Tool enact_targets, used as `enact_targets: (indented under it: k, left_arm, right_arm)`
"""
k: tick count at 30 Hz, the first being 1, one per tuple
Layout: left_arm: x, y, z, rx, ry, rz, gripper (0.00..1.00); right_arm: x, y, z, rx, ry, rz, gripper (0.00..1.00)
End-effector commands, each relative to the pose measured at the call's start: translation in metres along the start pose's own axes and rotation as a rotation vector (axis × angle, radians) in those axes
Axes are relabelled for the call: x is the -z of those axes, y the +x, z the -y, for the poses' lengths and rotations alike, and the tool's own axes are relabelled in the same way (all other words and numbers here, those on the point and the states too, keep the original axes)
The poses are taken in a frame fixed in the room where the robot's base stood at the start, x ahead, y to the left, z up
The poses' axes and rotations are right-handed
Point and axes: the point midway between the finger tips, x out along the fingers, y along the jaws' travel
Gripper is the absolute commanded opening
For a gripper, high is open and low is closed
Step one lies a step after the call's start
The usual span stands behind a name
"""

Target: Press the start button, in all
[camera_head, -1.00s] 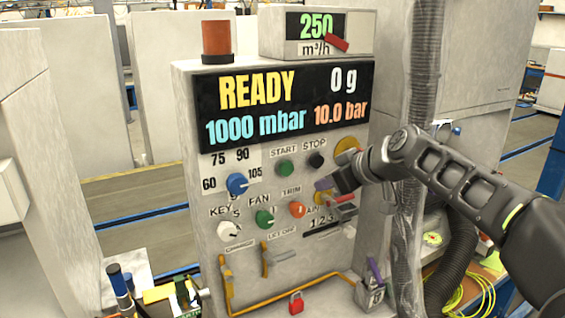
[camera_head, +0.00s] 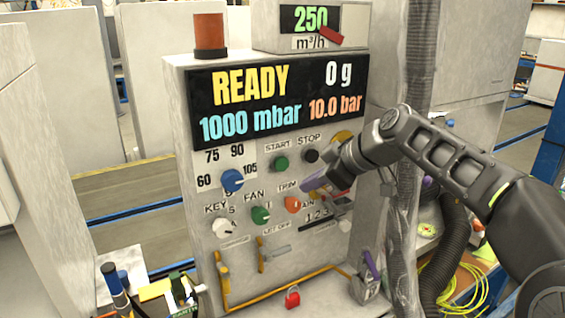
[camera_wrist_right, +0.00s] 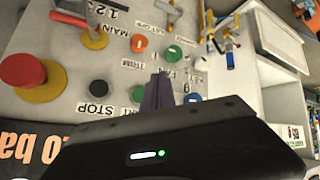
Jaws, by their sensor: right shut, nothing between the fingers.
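The green start button (camera_head: 281,163) sits on the upright panel under the START label, left of the black stop button (camera_head: 311,156). My right gripper (camera_head: 312,183) is shut and empty, with purple fingertips, in front of the panel. In the head view its tips appear to the lower right of the start button and just above the orange trim knob (camera_head: 292,204). In the right wrist view the gripper (camera_wrist_right: 157,90) covers part of the labels, and the start button (camera_wrist_right: 138,94) shows beside its fingers. I cannot tell whether they touch anything. My left gripper is out of view.
The display (camera_head: 280,95) reads READY. A blue dial (camera_head: 232,180) and green fan knob (camera_head: 261,215) flank the area. A red mushroom button (camera_wrist_right: 22,70) on a yellow base stands out nearby. A grey hose (camera_head: 412,130) hangs at the panel's right.

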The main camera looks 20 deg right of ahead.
Motion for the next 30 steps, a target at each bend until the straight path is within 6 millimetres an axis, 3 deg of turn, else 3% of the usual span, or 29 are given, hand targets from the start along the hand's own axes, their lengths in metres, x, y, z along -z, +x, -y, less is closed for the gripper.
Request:
enact_targets:
  k: [11,18,30]
  left_arm:
    - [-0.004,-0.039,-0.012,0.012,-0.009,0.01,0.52]
    - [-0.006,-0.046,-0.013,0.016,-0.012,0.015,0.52]
    - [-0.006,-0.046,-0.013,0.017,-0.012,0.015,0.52]
  right_arm:
    - [0.029,0.03,-0.025,0.002,0.001,0.0,0.0]
    - [0.037,0.048,-0.036,0.0,0.0,-0.001,0.0]
    - [0.038,0.052,-0.038,-0.001,0.001,-0.001,0.0]
